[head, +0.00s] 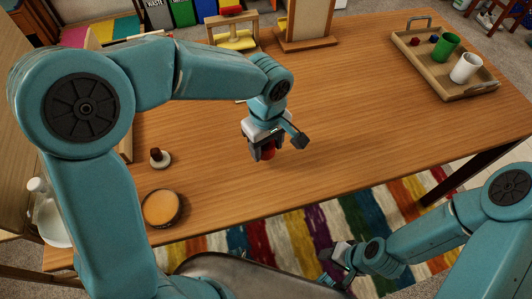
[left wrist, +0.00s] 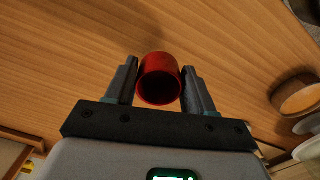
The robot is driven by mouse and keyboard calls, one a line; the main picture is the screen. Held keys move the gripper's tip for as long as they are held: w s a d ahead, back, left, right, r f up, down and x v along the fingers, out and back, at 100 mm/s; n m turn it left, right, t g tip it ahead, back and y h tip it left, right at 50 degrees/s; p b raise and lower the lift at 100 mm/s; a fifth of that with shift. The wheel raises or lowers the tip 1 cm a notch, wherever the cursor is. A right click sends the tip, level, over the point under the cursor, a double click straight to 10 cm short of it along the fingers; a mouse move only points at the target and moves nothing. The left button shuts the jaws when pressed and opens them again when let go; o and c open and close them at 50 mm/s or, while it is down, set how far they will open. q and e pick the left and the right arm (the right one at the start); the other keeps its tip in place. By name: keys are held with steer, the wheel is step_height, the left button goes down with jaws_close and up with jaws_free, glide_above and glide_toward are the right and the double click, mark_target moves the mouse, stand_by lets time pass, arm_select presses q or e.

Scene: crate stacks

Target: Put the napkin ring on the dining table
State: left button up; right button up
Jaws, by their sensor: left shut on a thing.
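The napkin ring (head: 267,154) is a small red hollow cylinder. It also shows in the left wrist view (left wrist: 158,66), between the two dark fingers with its opening facing the camera. My left gripper (head: 262,150) is shut on it and holds it over the middle of the wooden dining table (head: 350,110). The ring appears to be above the surface, but the exact gap is hard to judge. My right gripper (head: 338,265) is low, beyond the table's near edge and over the striped rug. Its finger opening is not clear.
A tray (head: 470,85) with a green cup (head: 446,47) and a white cup (head: 465,68) stands at the right. A round wooden dish (head: 161,208) and a small knobbed object (head: 159,158) are at the left.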

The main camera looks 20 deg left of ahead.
mark_target(266, 153)
arm_select(q)
steer(key=shift+f, duration=1.85)
steer(key=shift+f+b, duration=0.15)
steer(key=shift+b, duration=0.2)
steer(key=o, duration=1.1)
steer(key=shift+c, duration=0.2)
steer(key=shift+r+p, duration=0.35)
step_height(266, 153, up, 12)
steer(key=p, duration=0.1)
steer(key=shift+f, duration=0.15)
